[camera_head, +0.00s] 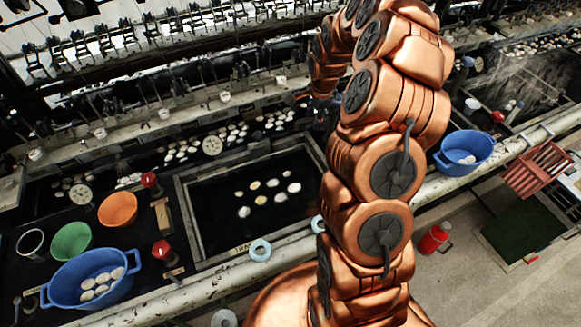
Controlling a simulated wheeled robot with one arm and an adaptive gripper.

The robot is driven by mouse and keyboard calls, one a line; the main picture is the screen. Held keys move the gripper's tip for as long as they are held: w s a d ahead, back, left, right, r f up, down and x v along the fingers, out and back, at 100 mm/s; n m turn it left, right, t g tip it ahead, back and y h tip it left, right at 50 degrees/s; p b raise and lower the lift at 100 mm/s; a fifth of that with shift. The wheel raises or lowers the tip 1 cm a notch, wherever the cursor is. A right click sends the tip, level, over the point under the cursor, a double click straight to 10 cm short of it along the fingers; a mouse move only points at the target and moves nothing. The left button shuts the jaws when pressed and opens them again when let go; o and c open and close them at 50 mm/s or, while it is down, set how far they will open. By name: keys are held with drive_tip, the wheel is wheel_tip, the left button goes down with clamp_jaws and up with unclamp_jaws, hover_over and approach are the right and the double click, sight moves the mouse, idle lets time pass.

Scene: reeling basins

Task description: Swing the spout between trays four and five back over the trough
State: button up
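My copper arm rises through the middle of the view, bends over at the top and comes down on its left side. My gripper (318,104) seems to be the small dark end at the back ledge; it is too small and shaded to tell open from shut. I cannot make out the spout; it may be behind my arm. A square dark basin (212,215) with pale cocoons lies left of my arm. Its front label (243,248) starts with "TRA", and the rest is not readable. A long dark water trough with several cocoons (232,132) runs behind it.
Red-knobbed fittings (151,182) stand left of the basin. A blue tub (92,280), green bowl (71,241) and orange bowl (118,209) sit at left. Another blue tub (465,153) sits at right, near a red crate (538,169). A pale front rail (200,289) edges the bench.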

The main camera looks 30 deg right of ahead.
wheel_tip(320, 180, up, 7)
drive_tip(key=s+b, duration=0.2)
drive_tip(key=b, duration=0.2)
drive_tip(key=s+a+f+n+g+b, duration=0.1)
drive_tip(key=s+a+f+n+b, duration=0.2)
drive_tip(key=s+a+n+b, duration=0.2)
drive_tip(key=s+a+f+n+g+b, duration=0.1)
drive_tip(key=s+a+f+n+b, duration=0.2)
drive_tip(key=s+a, duration=0.6)
drive_tip(key=shift+a+n+y+b, duration=0.4)
drive_tip(key=shift+a+n+b, duration=0.75)
drive_tip(key=shift+a, duration=0.95)
drive_tip(key=shift+s, duration=0.1)
